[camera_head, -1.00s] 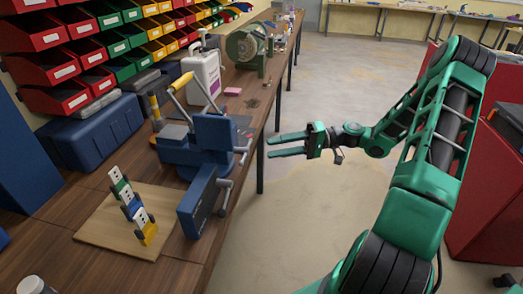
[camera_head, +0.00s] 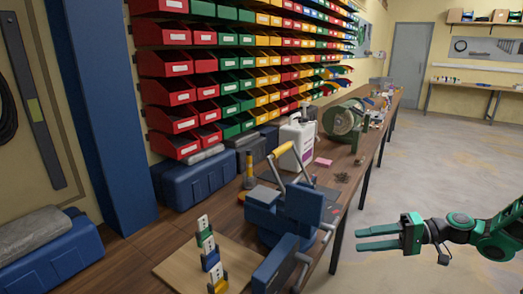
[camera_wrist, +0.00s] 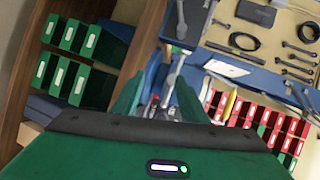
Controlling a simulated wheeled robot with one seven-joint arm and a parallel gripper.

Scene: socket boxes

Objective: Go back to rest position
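My gripper (camera_head: 357,238) is at the right of the head view, held over the open floor beside the workbench, pointing left. Its two green fingers are apart with nothing between them. In the wrist view, the fingers (camera_wrist: 158,98) also stand apart, with a blurred bench scene beyond. The small socket boxes, with white faces and green (camera_head: 207,243), blue (camera_head: 211,260) and yellow (camera_head: 218,284) parts, stand in a row on a light wooden board (camera_head: 172,268) on the bench. My gripper is well apart from them.
A blue vise (camera_head: 290,215) sits at the bench edge, between the boxes and my gripper. A white jug (camera_head: 298,140) and a green grinder (camera_head: 343,122) stand farther back. Racks of coloured bins (camera_head: 240,60) line the wall. The floor (camera_head: 440,150) right of the bench is clear.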

